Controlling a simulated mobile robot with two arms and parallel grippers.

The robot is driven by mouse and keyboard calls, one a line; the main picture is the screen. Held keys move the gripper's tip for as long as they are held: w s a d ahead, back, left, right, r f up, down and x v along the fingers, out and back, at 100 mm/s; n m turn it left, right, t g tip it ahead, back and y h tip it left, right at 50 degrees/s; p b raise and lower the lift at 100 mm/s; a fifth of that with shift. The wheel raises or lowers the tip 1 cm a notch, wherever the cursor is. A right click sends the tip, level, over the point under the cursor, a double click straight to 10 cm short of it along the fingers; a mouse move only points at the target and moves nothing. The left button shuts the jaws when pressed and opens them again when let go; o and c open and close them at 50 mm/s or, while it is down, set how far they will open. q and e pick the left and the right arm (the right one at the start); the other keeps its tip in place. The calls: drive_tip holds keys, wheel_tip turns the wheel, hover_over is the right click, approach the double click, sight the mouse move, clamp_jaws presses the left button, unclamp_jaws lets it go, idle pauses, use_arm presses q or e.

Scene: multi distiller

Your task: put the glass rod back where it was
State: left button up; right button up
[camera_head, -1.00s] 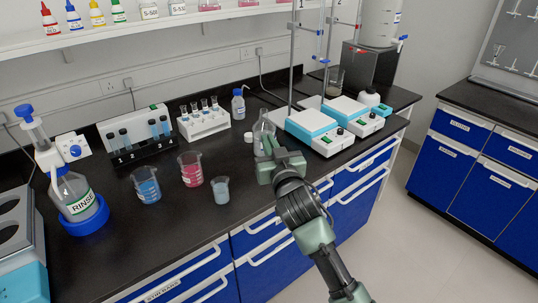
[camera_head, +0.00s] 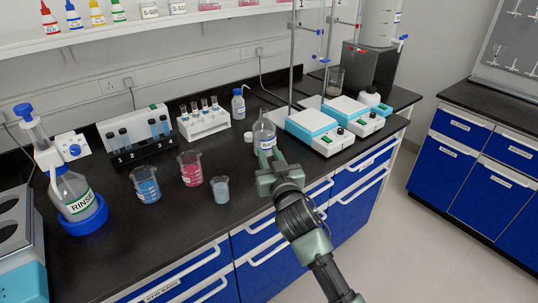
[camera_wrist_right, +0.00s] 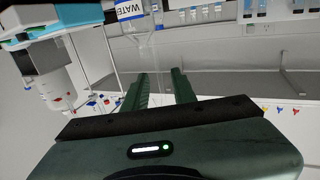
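I cannot make out a glass rod in either view. My right gripper (camera_head: 268,156) is over the front part of the bench, just in front of a clear glass flask (camera_head: 264,131) with a label. In the right wrist view, which looks upside down, the two green fingers of the right gripper (camera_wrist_right: 161,75) are apart with nothing solid between them. The flask's label reads WATER (camera_wrist_right: 129,9), and its clear neck shows faintly just beyond the fingertips. Beakers with blue (camera_head: 146,184), red (camera_head: 191,169) and pale blue (camera_head: 220,189) liquid stand left of the gripper. My left gripper is out of view.
Two stirrer-like devices (camera_head: 312,132) with stands are right of the flask. A test tube rack (camera_head: 204,124), a dark tube holder (camera_head: 143,151) and a RINSE bottle (camera_head: 74,194) stand farther left. A small white cap-like item (camera_head: 248,137) is beside the flask. The bench front between beakers and gripper is clear.

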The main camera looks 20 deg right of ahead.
drive_tip(key=shift+r, duration=0.1)
drive_tip(key=s+b, duration=0.1)
drive_tip(key=s, duration=1.1)
wheel_tip(320, 180, down, 24)
drive_tip(key=a+n+g, duration=0.2)
drive_tip(key=g, duration=0.3)
drive_tip(key=s+f+g, duration=0.2)
drive_tip(key=s+f, duration=0.2)
drive_tip(key=f, duration=0.4)
drive_tip(key=s+f+g+y, duration=0.1)
drive_tip(key=s+f, duration=0.3)
drive_tip(key=f, duration=0.3)
drive_tip(key=s+f+g, duration=0.2)
drive_tip(key=s+f, duration=0.2)
drive_tip(key=f, duration=0.4)
drive_tip(key=s+d+f+g, duration=0.2)
drive_tip(key=s+f, duration=0.4)
drive_tip(key=s, duration=0.5)
drive_tip(key=s+d+f+g, duration=0.2)
drive_tip(key=s+f, duration=0.4)
drive_tip(key=s, duration=0.6)
drive_tip(key=s+d+f+g, duration=0.2)
drive_tip(key=s+f, duration=0.5)
drive_tip(key=s, duration=0.4)
drive_tip(key=shift+s+n+g, duration=0.4)
drive_tip(key=shift+g, duration=0.1)
